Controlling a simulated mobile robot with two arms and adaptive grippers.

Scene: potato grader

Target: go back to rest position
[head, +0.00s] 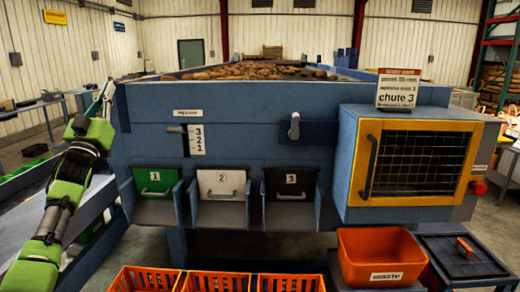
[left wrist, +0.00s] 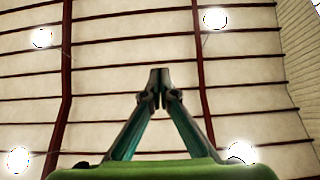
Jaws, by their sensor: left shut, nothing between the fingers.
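My left gripper (left wrist: 160,74) is shut and empty in the left wrist view, its fingertips together against the ceiling. In the head view my left arm rises along the left edge, with the left gripper (head: 106,92) pointing up beside the grader's left front corner. The blue potato grader (head: 260,105) fills the middle, with potatoes (head: 250,70) on top. My right gripper does not show in either view.
Three chute doors, green (head: 158,180), white (head: 222,181) and black (head: 290,184), line the grader's front. Orange crates (head: 218,281) stand below. A yellow-framed mesh door (head: 416,162), an orange waste bin (head: 380,256) and a dark lidded box (head: 464,258) are at right.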

